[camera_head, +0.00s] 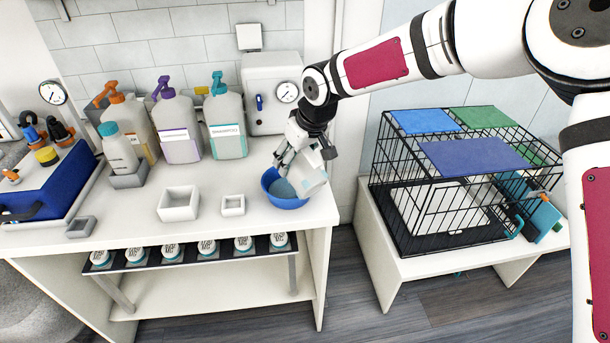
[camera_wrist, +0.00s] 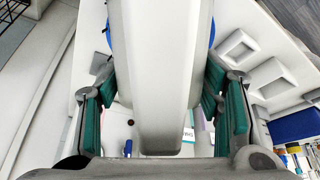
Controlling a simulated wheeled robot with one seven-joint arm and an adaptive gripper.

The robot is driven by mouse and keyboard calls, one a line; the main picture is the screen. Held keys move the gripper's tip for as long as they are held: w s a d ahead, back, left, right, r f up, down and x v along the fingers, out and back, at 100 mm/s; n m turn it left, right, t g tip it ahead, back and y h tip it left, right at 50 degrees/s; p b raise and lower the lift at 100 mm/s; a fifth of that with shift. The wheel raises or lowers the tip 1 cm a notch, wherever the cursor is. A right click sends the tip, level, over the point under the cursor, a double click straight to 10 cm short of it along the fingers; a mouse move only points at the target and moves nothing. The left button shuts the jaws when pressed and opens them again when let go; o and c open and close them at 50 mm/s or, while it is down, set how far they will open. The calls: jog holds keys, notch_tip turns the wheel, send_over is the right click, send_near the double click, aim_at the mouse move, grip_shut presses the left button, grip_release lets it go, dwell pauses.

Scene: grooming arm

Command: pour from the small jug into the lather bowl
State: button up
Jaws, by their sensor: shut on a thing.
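The small jug (camera_head: 311,180) is whitish and is held by my gripper (camera_head: 297,157), tilted over the right side of the lather bowl. In the wrist view the jug (camera_wrist: 162,60) fills the middle between the green-padded fingers of my gripper (camera_wrist: 165,105). The lather bowl (camera_head: 288,203) is blue and stands on the white counter near its right end, with a grey-blue surface visible inside. Slivers of its blue rim show behind the jug in the wrist view (camera_wrist: 212,32). The jug's mouth and any stream are not clear.
A square white dish (camera_head: 178,203) and a smaller one (camera_head: 233,205) stand left of the bowl on the counter (camera_head: 140,228). Several pump bottles (camera_head: 226,125) and a white box with a dial (camera_head: 272,92) stand behind. A black wire cage (camera_head: 450,190) is to the right.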

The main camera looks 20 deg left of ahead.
dwell(0.8)
jog(key=shift+w+a+r+h+b, duration=0.1)
jog(key=shift+a+h+b, duration=0.1)
jog(key=shift+h+b, duration=0.15)
jog(key=shift+r+g, duration=0.1)
jog(key=shift+g, duration=0.2)
dwell(0.6)
jog(key=shift+w+a+h+b, duration=0.15)
jog(key=shift+a+h+b, duration=0.05)
jog(key=shift+h+b, duration=0.3)
jog(key=shift+r, duration=0.1)
dwell(0.5)
